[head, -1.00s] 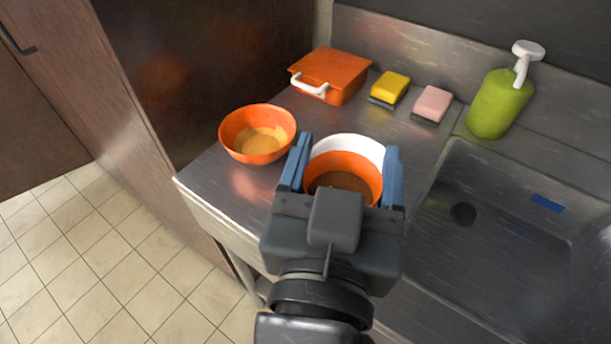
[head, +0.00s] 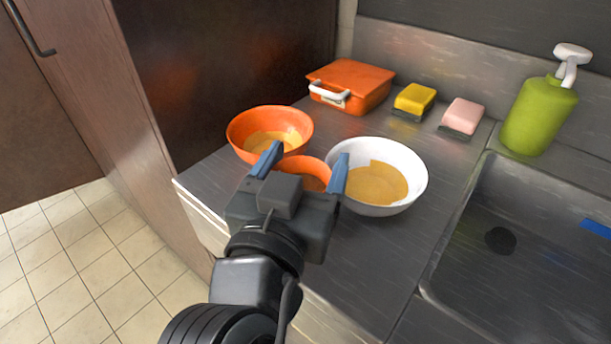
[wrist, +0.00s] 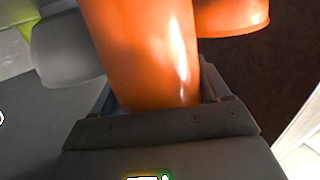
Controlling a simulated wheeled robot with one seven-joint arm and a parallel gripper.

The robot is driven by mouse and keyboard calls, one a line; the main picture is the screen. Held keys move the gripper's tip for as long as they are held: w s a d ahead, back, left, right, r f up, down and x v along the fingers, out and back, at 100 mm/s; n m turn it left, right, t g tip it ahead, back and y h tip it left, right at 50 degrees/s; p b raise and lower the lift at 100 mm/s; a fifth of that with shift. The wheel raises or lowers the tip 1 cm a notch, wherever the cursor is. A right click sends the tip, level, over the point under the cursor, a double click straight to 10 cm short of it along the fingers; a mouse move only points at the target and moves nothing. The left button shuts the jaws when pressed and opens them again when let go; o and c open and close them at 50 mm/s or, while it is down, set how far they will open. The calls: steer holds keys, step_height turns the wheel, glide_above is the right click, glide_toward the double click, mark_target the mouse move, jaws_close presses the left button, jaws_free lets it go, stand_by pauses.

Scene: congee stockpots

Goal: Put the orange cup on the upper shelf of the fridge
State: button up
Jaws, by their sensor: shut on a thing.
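The orange cup (head: 305,167) is between the two blue fingers of my gripper (head: 304,170), which is shut on it. In the head view its rim and brownish inside show, and my gripper hides its lower part. In the wrist view the cup (wrist: 145,50) fills the middle, between the dark jaws (wrist: 160,105). I cannot tell from these frames how far it is above the counter. A tall dark brown cabinet front (head: 230,70) stands at the left; I cannot tell if it is the fridge. No shelf shows.
An orange bowl (head: 243,136) and a white bowl (head: 412,195) stand on the steel counter (head: 370,250) close to the cup. Behind are an orange lidded box (head: 355,85), a yellow sponge (head: 415,99), a pink sponge (head: 462,115) and a green soap bottle (head: 538,115). A sink (head: 530,260) is at right.

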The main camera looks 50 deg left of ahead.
steer(key=shift+f, duration=0.15)
steer(key=o, duration=1.3)
steer(key=shift+c, duration=0.2)
